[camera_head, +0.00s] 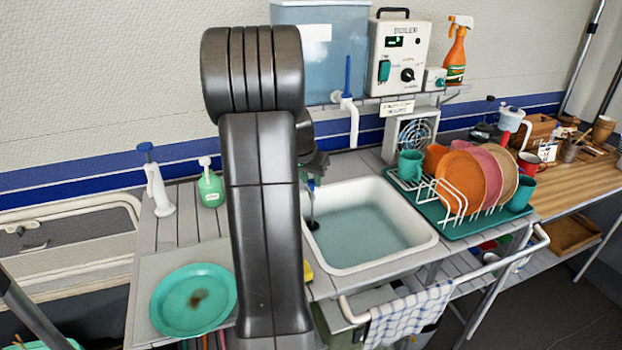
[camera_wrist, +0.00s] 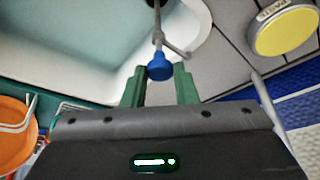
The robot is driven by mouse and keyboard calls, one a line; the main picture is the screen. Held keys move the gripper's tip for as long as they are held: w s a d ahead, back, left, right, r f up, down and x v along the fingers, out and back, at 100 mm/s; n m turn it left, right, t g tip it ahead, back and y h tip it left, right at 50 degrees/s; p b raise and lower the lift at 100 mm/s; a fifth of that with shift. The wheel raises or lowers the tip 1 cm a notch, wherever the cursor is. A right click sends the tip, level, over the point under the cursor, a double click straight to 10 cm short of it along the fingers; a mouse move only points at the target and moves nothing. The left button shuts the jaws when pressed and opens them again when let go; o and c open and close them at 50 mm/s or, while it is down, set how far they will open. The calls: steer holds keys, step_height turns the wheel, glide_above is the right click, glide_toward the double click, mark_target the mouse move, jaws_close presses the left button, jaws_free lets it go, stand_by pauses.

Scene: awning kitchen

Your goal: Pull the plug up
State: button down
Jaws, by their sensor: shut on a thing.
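The plug has a blue knob (camera_wrist: 159,67) on a thin grey stem, with a dark lower end at the top edge of the wrist view. In the head view, its dark end (camera_head: 313,225) shows at the left side of the white sink (camera_head: 425,247), which holds water. I cannot tell whether it sits in the drain or hangs above it. My gripper (camera_wrist: 160,78) is shut on the blue knob between its green fingers. In the head view, my arm hides part of the sink's left surroundings, and the fingers are hard to make out.
A green dish rack (camera_head: 470,222) with plates and mugs stands right of the sink. A teal plate (camera_head: 193,300) and a green soap bottle (camera_head: 210,188) are on the left counter. A white pipe (camera_head: 353,122) comes down behind the sink. A yellow round thing (camera_wrist: 284,31) is near my gripper.

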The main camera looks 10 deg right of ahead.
mark_target(311, 182)
step_height(311, 182, up, 3)
steer(key=shift+r+p, duration=0.1)
steer(key=shift+p, duration=0.45)
steer(key=c, duration=1.1)
jaws_free()
steer(key=v, duration=1.3)
steer(key=shift+s+a+r, duration=0.15)
steer(key=shift+s, duration=0.05)
steer(key=x, duration=1.5)
steer(key=shift+b, duration=0.4)
steer(key=shift+s+f, duration=0.1)
steer(key=shift+f, duration=0.1)
